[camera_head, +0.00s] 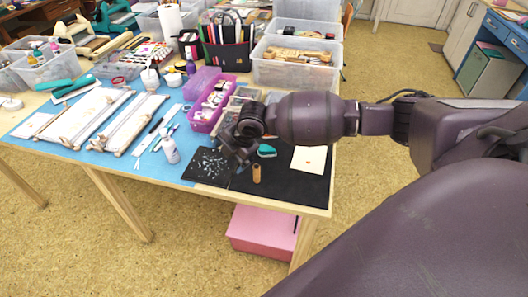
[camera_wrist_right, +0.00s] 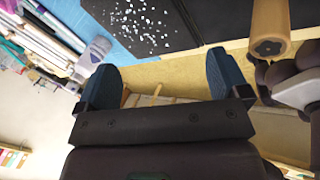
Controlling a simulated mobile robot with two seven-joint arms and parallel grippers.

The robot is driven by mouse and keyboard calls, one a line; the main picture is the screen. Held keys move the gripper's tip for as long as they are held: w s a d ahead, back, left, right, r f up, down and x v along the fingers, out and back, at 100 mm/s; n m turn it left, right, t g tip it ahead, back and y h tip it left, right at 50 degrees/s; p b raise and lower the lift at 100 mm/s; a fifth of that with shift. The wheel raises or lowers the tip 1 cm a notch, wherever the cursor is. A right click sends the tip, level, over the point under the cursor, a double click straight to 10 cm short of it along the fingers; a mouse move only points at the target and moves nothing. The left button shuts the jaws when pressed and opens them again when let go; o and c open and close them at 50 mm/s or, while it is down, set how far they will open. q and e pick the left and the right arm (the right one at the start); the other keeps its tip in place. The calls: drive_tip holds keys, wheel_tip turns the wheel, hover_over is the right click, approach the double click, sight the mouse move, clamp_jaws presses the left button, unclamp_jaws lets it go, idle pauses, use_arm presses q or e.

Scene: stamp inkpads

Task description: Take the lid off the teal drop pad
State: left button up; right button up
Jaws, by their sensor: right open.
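The teal drop pad (camera_head: 266,151) lies on the black mat (camera_head: 285,184) near the table's right end. Whether its lid is on is too small to tell. My right gripper (camera_head: 238,160) is over the mat, to the left of the pad in the head view, apart from it. In the right wrist view my right gripper (camera_wrist_right: 160,80) has its two blue fingers spread, with nothing between them. The pad does not show in that view. My left gripper is not in view.
A wooden stamp (camera_head: 256,174) stands in front of the pad; it also shows in the wrist view (camera_wrist_right: 270,22). A white card (camera_head: 309,159) lies to the pad's right. A speckled black sheet (camera_head: 203,168) and white bottle (camera_head: 170,152) are to the left. Purple bins (camera_head: 205,118) stand behind.

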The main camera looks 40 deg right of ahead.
drive_tip(key=w+d+r+n+g+h+b, duration=0.2)
drive_tip(key=w+d+r, duration=0.1)
drive_tip(key=d, duration=0.5)
drive_tip(key=r+n+g+h, duration=0.1)
drive_tip(key=n+g, duration=0.1)
drive_tip(key=n, duration=0.1)
hover_over(267, 148)
wheel_tip(267, 148, down, 4)
drive_tip(key=shift+a+f+b, duration=0.1)
drive_tip(key=shift+b, duration=0.55)
drive_tip(key=shift+f, duration=0.65)
wheel_tip(267, 148, down, 4)
drive_tip(key=shift+f+b, duration=0.25)
drive_tip(key=shift+b, duration=0.25)
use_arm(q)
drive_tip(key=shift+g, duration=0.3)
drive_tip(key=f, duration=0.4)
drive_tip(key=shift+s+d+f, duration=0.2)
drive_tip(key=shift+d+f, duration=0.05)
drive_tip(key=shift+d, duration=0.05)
use_arm(e)
drive_tip(key=c, duration=1)
